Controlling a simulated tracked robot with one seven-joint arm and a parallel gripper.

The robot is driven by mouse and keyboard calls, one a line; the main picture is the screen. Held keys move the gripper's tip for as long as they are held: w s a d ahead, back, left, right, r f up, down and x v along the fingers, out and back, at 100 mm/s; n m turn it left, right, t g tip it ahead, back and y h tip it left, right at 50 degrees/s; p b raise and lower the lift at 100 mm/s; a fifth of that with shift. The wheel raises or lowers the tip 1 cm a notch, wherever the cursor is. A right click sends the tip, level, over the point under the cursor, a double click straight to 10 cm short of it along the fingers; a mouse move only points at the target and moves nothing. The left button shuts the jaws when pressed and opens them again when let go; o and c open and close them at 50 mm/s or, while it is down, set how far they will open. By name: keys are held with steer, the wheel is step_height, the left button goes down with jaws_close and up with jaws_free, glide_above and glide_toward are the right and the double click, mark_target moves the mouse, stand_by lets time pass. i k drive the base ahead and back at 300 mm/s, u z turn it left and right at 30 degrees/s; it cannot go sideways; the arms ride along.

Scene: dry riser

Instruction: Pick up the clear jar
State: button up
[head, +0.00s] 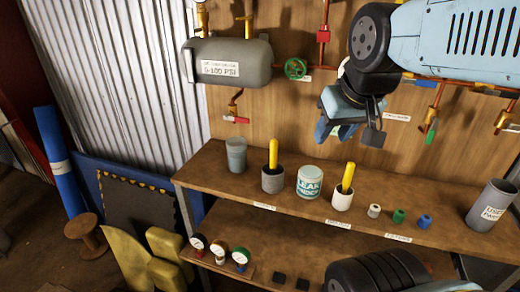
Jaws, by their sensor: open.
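I cannot pick out a plainly clear jar on the wooden bench. A grey, perhaps translucent cup (236,156) stands upright at the bench's left end, and I cannot tell if it is clear. My gripper (348,134) is open and empty. It hangs above the bench, to the right of the grey cup and above the labelled jar, apart from both.
A dark pot (272,182) and a white pot (342,201) each hold a yellow-handled tool. Small white, green (398,216) and blue fittings lie to the right. A labelled grey container (490,206) stands at far right. A tank (228,63) and pipes line the wall.

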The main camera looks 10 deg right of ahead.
mark_target(237, 155)
steer(key=u, duration=0.55)
steer(key=i, duration=0.15)
steer(key=z, duration=2.5)
steer(key=k, duration=1)
steer(key=u, duration=0.5)
steer(key=k, duration=0.7)
steer(key=u, duration=0.6)
steer(key=i, duration=0.5)
steer(key=z, duration=0.1)
